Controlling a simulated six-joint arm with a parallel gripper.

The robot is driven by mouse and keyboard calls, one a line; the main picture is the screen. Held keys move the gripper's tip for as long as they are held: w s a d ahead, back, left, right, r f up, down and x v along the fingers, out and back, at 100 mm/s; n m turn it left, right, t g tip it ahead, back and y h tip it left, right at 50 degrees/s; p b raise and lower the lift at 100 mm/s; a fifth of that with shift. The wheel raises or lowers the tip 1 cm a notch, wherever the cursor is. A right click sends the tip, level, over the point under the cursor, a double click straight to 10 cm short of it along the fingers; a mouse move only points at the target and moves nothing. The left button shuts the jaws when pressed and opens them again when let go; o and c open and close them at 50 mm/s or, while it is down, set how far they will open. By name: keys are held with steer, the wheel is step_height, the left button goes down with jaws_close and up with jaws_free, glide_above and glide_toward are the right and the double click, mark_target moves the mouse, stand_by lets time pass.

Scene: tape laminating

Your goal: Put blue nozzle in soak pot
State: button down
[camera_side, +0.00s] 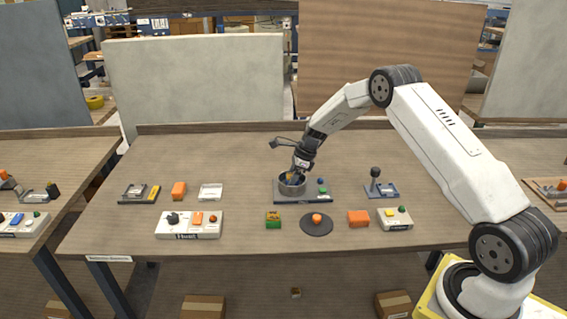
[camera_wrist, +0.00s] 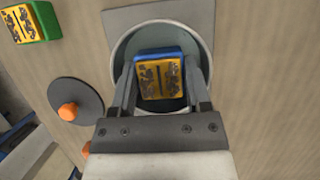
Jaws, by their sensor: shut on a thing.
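The blue nozzle (camera_wrist: 158,75) is a blue block with a yellow and black printed face. My gripper (camera_wrist: 160,90) is shut on it, with one finger on each side. In the wrist view the nozzle lies within the rim of the round grey soak pot (camera_wrist: 121,45). In the side view the pot (camera_side: 292,188) stands on a dark base, and my gripper (camera_side: 295,174) points down at its mouth. The pot's wall hides most of the nozzle there. I cannot tell whether the nozzle touches the pot's floor.
A green block with a similar yellow face (camera_side: 273,220) and a dark disc with an orange knob (camera_side: 316,225) stand in front of the pot. A joystick (camera_side: 375,185) stands to the right. The table behind is mostly clear.

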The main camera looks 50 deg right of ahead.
steer(key=shift+f, duration=0.65)
stand_by(0.9)
jaws_free()
steer(key=v, duration=0.7)
steer(key=shift+r, duration=0.35)
steer(key=shift+s, duration=0.1)
steer(key=s+a+r+n+g+h, duration=0.15)
steer(key=s+a+r+n, duration=0.35)
steer(key=s+a+n, duration=0.65)
steer(key=s+a+n+h, duration=0.1)
steer(key=s+a+n, duration=0.3)
steer(key=s+n, duration=0.3)
steer(key=s+a+n, duration=0.4)
steer(key=s+n, duration=0.3)
steer(key=n, duration=0.1)
steer(key=shift+s+r+t+h, duration=0.2)
steer(key=shift+r+t+h, duration=0.15)
steer(key=shift+r+t, duration=0.1)
